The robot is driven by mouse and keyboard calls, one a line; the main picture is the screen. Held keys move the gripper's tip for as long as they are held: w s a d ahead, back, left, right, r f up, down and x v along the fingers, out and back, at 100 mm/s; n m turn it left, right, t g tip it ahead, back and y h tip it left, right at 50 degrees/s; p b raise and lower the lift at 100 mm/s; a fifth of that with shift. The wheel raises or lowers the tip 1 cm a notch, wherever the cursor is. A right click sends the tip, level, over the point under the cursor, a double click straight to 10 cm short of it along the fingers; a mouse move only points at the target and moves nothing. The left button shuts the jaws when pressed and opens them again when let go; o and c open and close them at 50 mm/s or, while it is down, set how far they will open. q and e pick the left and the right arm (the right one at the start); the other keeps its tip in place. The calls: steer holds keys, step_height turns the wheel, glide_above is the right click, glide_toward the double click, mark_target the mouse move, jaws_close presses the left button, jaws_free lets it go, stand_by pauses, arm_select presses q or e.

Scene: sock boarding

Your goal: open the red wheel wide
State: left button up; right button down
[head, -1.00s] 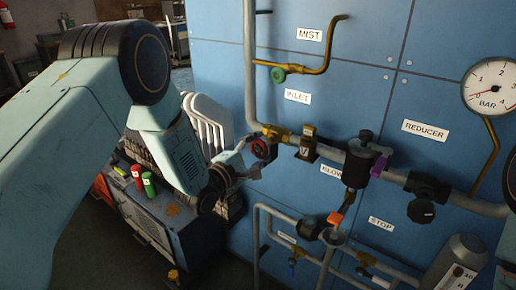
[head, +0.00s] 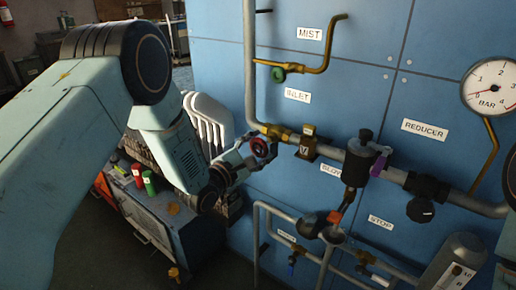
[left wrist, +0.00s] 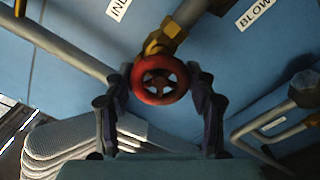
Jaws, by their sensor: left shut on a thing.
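The red wheel (head: 260,148) is a small round handwheel on a brass valve (head: 277,132) in the pipe below the INLET label (head: 297,96). In the left wrist view the wheel (left wrist: 147,88) shows face-on, with spokes and open gaps. My left gripper (head: 255,152) is shut on the wheel, with one dark finger on each side of its rim. The left wrist view also shows the gripper's fingers (left wrist: 160,90) astride the wheel. The brass valve body (left wrist: 166,36) is behind the wheel there. My right gripper is not in view.
A blue panel (head: 365,95) carries pipes, a pressure gauge (head: 494,86), a green handwheel (head: 278,74) and a black reducer (head: 357,165). A cabinet (head: 150,225) with red and green cans stands at lower left. Stacked grey shapes (head: 207,120) stand behind my left arm.

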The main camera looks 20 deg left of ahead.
arm_select(q)
steer(key=shift+w+r, duration=0.15)
steer(key=shift+r, duration=0.15)
steer(key=o, duration=1.2)
steer(key=shift+f, duration=0.2)
steer(key=shift+s+a+f, duration=0.1)
steer(key=shift+s+a, duration=0.15)
steer(key=shift+s, duration=0.3)
steer(key=v, duration=1.1)
steer(key=shift+s+d, duration=0.1)
